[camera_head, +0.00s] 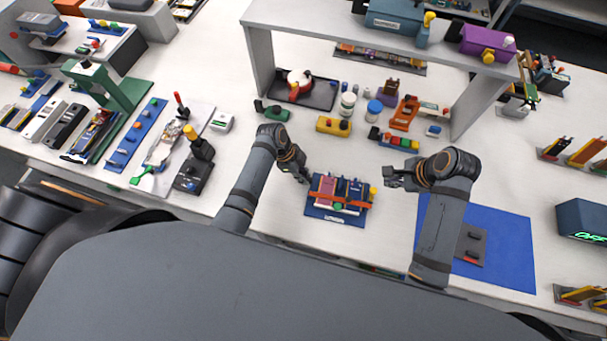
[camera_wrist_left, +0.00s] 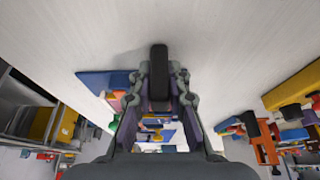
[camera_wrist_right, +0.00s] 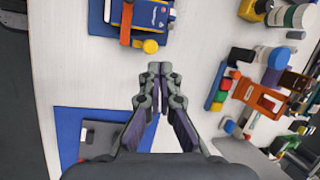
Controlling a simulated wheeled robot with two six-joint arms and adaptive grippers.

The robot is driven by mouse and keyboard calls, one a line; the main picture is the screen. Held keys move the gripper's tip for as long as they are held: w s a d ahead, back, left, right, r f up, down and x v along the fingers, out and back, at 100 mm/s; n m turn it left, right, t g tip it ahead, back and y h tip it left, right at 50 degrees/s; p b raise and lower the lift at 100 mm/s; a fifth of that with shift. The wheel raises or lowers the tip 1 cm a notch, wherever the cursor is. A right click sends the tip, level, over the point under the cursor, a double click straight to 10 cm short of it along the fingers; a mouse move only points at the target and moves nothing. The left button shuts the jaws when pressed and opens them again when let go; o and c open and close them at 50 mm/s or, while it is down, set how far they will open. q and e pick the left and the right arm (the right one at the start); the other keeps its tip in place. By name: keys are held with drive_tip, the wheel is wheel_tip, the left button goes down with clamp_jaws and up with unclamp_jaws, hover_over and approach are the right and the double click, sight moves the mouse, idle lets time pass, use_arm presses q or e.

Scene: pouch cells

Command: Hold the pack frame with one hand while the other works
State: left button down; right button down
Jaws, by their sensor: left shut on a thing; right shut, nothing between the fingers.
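The pack frame (camera_head: 318,212) is a blue base with a red and a blue cell side by side and an orange bar across them. It lies flat on the white table in front of me, and part of it shows in the right wrist view (camera_wrist_right: 98,22). My left gripper (camera_head: 304,178) is at the frame's upper left corner. It is shut on a dark upright block (camera_wrist_left: 159,78); whether this is part of the frame I cannot tell. My right gripper (camera_head: 390,180) is shut and empty, right of the frame and apart from it; its closed tips show in the right wrist view (camera_wrist_right: 160,70).
A blue mat (camera_head: 510,245) with a grey plate (camera_head: 471,246) lies at the right, beside my right forearm. Behind the frame stand a yellow block (camera_head: 333,125), an orange stand (camera_head: 405,113) and jars under a grey shelf (camera_head: 385,38). Bare table lies between.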

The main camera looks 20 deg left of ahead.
sight(374, 192)
drive_tip(key=w+a+n, duration=0.1)
drive_tip(key=w+n, duration=0.1)
drive_tip(key=n, duration=1.2)
drive_tip(key=w+a+n, duration=0.1)
drive_tip(key=w+n, duration=0.1)
drive_tip(key=n, duration=1.1)
drive_tip(key=shift+y, duration=0.3)
drive_tip(key=shift+a+f, duration=0.15)
drive_tip(key=shift+f, duration=4.55)
drive_tip(key=shift+s, duration=0.2)
drive_tip(key=shift+s, duration=1.85)
drive_tip(key=shift+w+r, duration=0.25)
drive_tip(key=shift+r, duration=0.75)
drive_tip(key=shift+w+r, duration=0.25)
drive_tip(key=shift+r, duration=0.8)
drive_tip(key=shift+w+r, duration=0.25)
drive_tip(key=shift+r, duration=0.75)
